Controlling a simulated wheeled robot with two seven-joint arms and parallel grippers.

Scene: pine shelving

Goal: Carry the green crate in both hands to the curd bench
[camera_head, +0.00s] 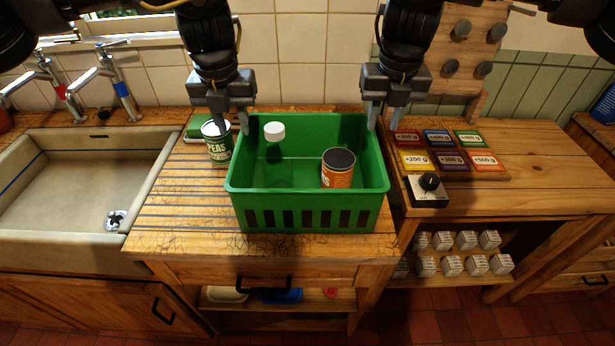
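The green crate (309,219) stands upright on the grooved wooden counter, right of the sink. Inside are an orange can with a dark top (338,169) and a white-capped bottle (274,132), whose body is hard to make out. My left gripper (232,126) is open at the far left corner of the crate, its fingers apart near the rim. My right gripper (384,121) is open at the far right corner, its fingers apart near the rim. Whether the fingers straddle the walls is hard to tell. No bench is marked as the curd bench.
A green peas can (217,150) stands on the counter close to the crate's left side. The sink (80,190) is at left. A wooden bench (540,178) at right holds coloured weight cards (417,160) and a dial box (428,192); its right part is clear.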

